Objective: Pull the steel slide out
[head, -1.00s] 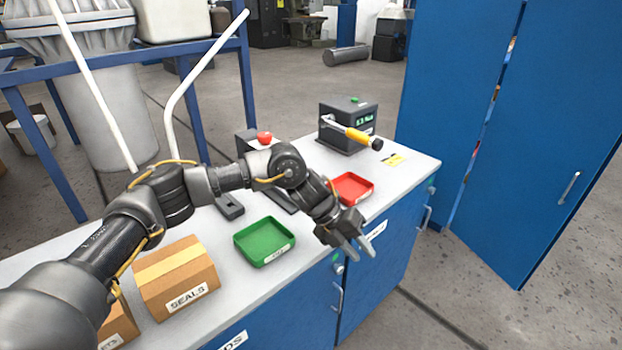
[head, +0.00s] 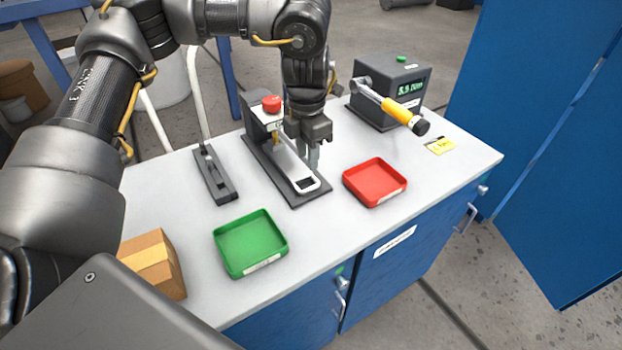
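The steel slide (head: 289,163) is a flat bright strip with a loop handle (head: 309,185) at its near end. It lies on a dark base plate (head: 268,169), in a fixture (head: 259,114) with a red knob (head: 271,103) on top. My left gripper (head: 309,156) points down just behind and right of the loop handle. Its two fingers look apart, with nothing seen between them. Whether a finger touches the slide cannot be told. My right gripper is not in view.
A green tray (head: 241,226) and a red tray (head: 355,190) flank the slide's near end. A dark box with a yellow-handled lever (head: 397,108) stands right. A grey block (head: 213,174) lies left, a carton (head: 176,283) nearer. Bare bench lies before the loop handle.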

